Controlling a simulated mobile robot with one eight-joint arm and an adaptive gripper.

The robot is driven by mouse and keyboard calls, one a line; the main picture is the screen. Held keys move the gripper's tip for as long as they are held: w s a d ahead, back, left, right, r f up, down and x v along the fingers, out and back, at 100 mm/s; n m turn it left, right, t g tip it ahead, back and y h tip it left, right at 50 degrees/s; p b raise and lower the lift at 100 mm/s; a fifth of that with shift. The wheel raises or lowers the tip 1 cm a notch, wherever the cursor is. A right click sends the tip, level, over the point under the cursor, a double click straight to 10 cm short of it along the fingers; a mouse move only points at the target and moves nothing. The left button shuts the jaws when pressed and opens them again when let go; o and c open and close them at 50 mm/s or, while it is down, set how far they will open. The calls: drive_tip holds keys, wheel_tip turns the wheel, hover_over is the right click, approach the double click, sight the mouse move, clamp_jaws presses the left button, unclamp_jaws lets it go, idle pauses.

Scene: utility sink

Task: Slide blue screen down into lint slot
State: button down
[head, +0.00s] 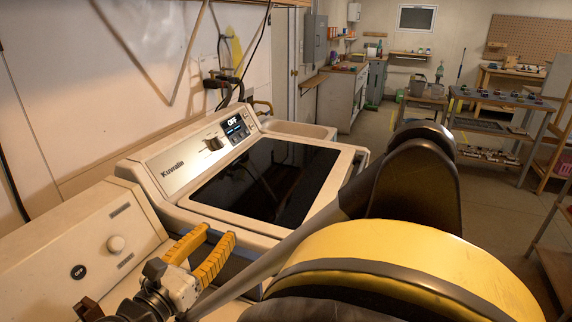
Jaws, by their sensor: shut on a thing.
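My gripper (217,235) shows at the lower left, with two yellow ribbed fingers on a white and dark wrist. It is over the gap between the two cream machines, pointing up and to the right. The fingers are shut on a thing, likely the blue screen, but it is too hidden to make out. I cannot make out the lint slot. The left machine (95,235) has a knob and an "OFF" label on its panel. The right machine (190,165), marked "Kuwalle", has a closed black glass lid (265,180) and a lit "OFF" display (236,127).
Hoses and a cord (228,85) hang on the wall behind the machines. A cream basin (300,131) stands beyond the right machine. Workbenches (495,105) and a grey cabinet (340,100) stand farther back. Open floor (490,190) lies to the right.

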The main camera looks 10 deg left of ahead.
drive_tip(key=b, duration=0.3)
hover_over(222, 272)
drive_tip(key=shift+w+f, duration=0.1)
drive_tip(key=shift+f, duration=2.55)
drive_tip(key=shift+f, duration=2.7)
drive_tip(key=shift+f, duration=0.2)
drive_tip(key=shift+d+f, duration=0.2)
drive_tip(key=shift+f, duration=0.1)
drive_tip(key=shift+r, duration=0.15)
drive_tip(key=shift+a+r+p, duration=0.2)
drive_tip(key=shift+r+p, duration=4)
drive_tip(key=shift+r, duration=2.25)
